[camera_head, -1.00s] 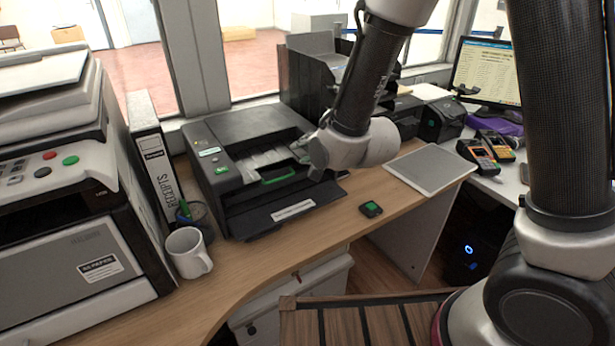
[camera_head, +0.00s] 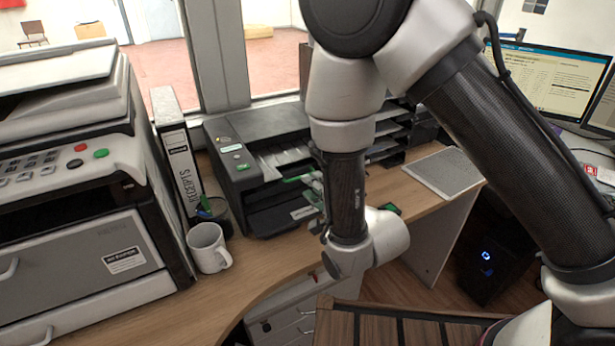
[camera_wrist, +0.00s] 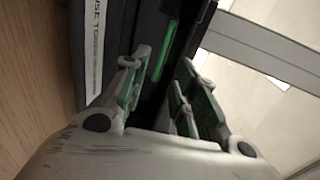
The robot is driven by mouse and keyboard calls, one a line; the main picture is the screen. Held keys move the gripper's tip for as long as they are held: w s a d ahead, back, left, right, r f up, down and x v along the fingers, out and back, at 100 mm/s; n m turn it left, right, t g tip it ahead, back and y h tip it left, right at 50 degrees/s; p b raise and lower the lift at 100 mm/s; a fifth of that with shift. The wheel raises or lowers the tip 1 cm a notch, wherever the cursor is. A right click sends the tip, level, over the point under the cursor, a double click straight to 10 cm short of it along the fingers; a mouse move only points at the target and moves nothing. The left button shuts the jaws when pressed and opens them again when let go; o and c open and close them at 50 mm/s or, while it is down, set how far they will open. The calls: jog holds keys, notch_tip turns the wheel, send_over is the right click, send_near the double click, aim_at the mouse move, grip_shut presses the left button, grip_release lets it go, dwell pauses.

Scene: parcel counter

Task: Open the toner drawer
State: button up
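The black printer (camera_head: 262,122) stands on the wooden counter with its front open. A green handle (camera_head: 293,180) shows inside that opening, partly behind my arm. In the wrist view the green handle (camera_wrist: 164,50) lies in the gap between my fingertips. My gripper (camera_wrist: 166,62) is open, its two fingers apart on either side of the handle. I cannot tell whether either finger touches it. A white label strip (camera_wrist: 97,40) on the dark front panel runs beside the left finger. In the head view my wrist hides most of the gripper.
A white mug (camera_head: 207,248), a pen cup (camera_head: 214,215) and a receipts binder (camera_head: 178,160) stand left of the printer, beside a large grey copier (camera_head: 80,250). A grey flat pad (camera_head: 447,170) lies to the right. The counter in front of the printer is mostly clear.

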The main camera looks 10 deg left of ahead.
aim_at(292, 174)
jog(key=x, duration=0.7)
jog(key=shift+w+a, duration=0.1)
jog(key=shift+w, duration=0.05)
jog(key=shift+f, duration=0.1)
grip_shut()
